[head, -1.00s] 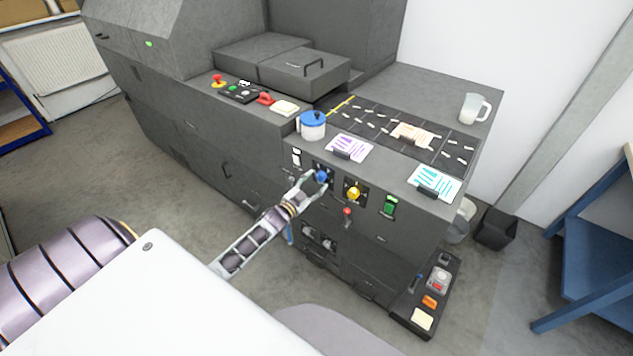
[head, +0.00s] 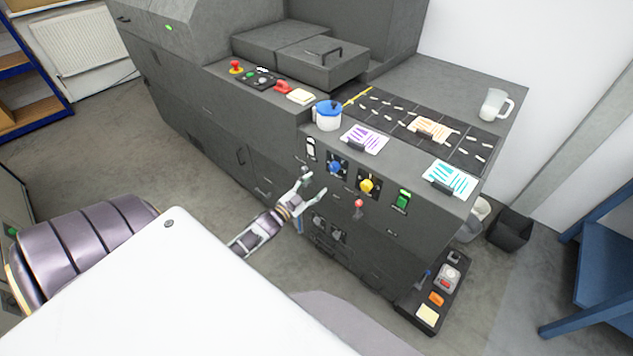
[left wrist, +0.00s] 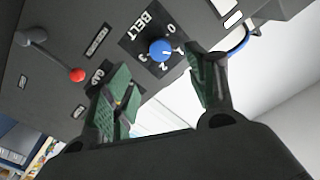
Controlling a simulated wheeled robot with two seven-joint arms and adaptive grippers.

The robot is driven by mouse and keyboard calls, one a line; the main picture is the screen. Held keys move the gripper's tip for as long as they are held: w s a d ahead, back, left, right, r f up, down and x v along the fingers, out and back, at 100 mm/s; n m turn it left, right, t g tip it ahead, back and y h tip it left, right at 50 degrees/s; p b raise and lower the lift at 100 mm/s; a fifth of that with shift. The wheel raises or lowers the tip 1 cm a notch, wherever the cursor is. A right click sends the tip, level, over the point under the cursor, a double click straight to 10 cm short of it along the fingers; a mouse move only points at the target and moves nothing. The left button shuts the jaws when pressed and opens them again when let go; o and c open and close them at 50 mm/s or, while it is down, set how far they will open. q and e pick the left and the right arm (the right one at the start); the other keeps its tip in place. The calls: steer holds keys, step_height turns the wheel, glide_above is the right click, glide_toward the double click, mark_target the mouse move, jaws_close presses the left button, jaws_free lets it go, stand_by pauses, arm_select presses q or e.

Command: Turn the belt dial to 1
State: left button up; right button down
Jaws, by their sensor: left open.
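The blue belt dial (head: 337,167) is on the dark machine's front panel. In the left wrist view the dial (left wrist: 160,50) sits on a black plate marked BELT, with numbers around it. Its white mark points right, toward what looks like the 1, which is partly beside a finger. My left gripper (head: 313,188) is open and empty, backed off in front of the panel, below and left of the dial. In the left wrist view its two green-padded fingers (left wrist: 165,85) are spread apart, with the dial beyond the gap. My right gripper is not in view.
A yellow knob (head: 367,185), a red-tipped lever (head: 359,204) and a green switch (head: 402,200) sit right of the dial. A white switch (head: 311,148) is on its left.

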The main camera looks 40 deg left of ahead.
arm_select(q)
steer(key=shift+s, duration=0.5)
stand_by(0.4)
